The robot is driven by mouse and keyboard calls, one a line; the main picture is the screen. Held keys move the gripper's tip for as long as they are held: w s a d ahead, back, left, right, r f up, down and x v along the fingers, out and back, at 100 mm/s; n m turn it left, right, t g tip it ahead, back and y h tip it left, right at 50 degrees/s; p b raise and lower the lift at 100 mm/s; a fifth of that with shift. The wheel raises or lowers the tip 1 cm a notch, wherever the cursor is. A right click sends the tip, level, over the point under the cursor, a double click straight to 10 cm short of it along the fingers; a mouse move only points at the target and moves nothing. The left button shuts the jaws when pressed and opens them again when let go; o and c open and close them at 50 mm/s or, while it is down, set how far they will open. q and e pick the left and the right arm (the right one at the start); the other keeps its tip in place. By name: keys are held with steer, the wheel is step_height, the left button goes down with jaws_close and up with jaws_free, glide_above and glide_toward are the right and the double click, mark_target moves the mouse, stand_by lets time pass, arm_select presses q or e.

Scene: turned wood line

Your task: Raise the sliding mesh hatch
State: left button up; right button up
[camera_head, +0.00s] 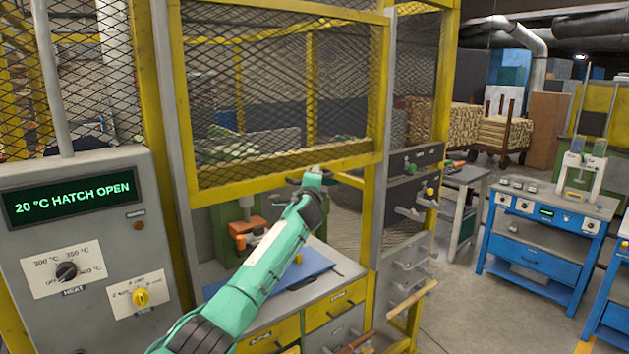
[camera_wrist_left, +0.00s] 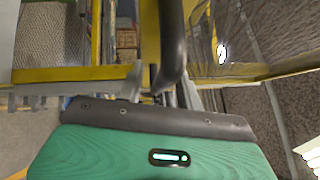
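The mesh hatch (camera_head: 285,170) is a yellow frame with grey wire mesh. Its bottom bar stands well above the bench, with an open gap below it. My left arm reaches up across the gap, and my left gripper (camera_head: 316,178) is at the bottom bar, right of its middle. In the left wrist view a dark curved bar (camera_wrist_left: 172,45), apparently the hatch handle, runs down to my left gripper (camera_wrist_left: 160,92). Whether the fingers are closed on it is unclear. My right gripper is not in view.
A grey control box (camera_head: 90,225) at the left has a display (camera_head: 75,198) reading "20 °C HATCH OPEN". Under the hatch are a blue mat (camera_head: 310,268) and an orange-and-green device (camera_head: 247,228). A grey post (camera_head: 383,140) stands right of the hatch. Blue workbenches (camera_head: 530,255) stand farther right.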

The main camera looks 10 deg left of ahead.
arm_select(q)
steer(key=s+d+f+b, duration=0.1)
steer(key=s+b, duration=0.3)
steer(key=s, duration=0.9)
steer(key=shift+s+d+f, duration=0.25)
steer(key=shift+s+f, duration=0.05)
steer(key=shift+f, duration=0.15)
